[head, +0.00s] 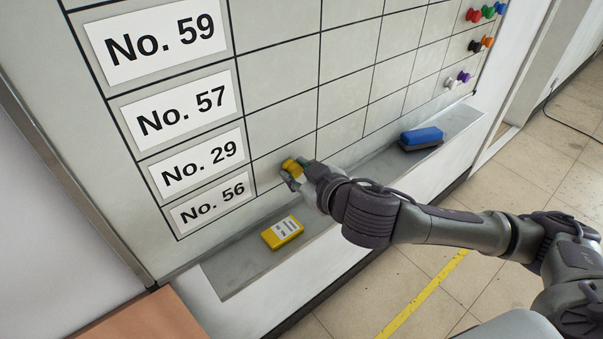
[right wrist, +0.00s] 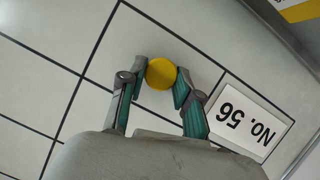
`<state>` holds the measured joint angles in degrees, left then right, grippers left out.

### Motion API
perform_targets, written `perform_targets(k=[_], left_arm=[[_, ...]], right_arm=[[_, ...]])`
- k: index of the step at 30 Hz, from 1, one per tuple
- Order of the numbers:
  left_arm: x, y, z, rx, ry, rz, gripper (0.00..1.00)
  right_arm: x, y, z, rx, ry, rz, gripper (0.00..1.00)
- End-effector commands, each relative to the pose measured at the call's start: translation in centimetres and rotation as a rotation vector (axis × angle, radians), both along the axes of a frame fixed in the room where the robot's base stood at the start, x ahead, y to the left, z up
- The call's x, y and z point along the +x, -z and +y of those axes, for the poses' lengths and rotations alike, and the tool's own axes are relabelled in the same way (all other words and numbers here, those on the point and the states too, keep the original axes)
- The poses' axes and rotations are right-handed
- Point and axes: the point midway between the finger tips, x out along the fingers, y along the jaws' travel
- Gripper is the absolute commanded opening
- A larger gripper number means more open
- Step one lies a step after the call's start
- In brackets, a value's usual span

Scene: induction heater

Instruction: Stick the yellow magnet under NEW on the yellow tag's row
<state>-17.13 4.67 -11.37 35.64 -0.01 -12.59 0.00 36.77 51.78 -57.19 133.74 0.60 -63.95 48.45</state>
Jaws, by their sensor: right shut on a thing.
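The yellow magnet (head: 291,165) is at the lower part of the board, in front of the first column right of the row labels. My right gripper (head: 294,173) is shut on it. In the right wrist view the round yellow magnet (right wrist: 161,74) sits between my right gripper's fingertips (right wrist: 161,80), beside the No. 56 label (right wrist: 249,117). I cannot tell whether it touches the board. The yellow tag (head: 283,233) with a white label lies on the ledge below the board; its print is too small to read. The NEW heading and my left gripper are out of view.
The ledge (head: 240,261) runs below the board, with a blue eraser (head: 421,137) farther right. Row labels include No. 29 (head: 197,166) and No. 56 (head: 209,203). Several coloured magnets (head: 481,43) are at the board's right side. The other visible grid cells look empty.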

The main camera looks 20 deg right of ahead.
Motion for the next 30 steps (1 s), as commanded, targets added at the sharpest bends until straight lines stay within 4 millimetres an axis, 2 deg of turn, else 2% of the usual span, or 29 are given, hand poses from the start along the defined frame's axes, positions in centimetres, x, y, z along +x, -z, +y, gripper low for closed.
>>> perform_targets(k=[19, 20, 21, 24, 30], left_arm=[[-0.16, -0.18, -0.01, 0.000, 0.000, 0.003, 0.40], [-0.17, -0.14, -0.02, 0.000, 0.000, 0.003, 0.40], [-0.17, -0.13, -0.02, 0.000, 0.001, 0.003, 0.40], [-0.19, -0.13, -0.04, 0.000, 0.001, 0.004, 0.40], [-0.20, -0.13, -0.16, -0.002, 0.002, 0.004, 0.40]], right_arm=[[0.42, -0.07, 0.17, 0.001, 0.000, -0.001, 0.00], [0.40, -0.05, 0.16, 0.000, 0.000, -0.001, 0.38], [0.40, -0.04, 0.15, 0.000, 0.000, -0.001, 0.44], [0.38, -0.02, 0.15, 0.000, 0.000, -0.001, 0.61], [0.38, -0.02, 0.15, 0.000, 0.000, 0.000, 0.62]])
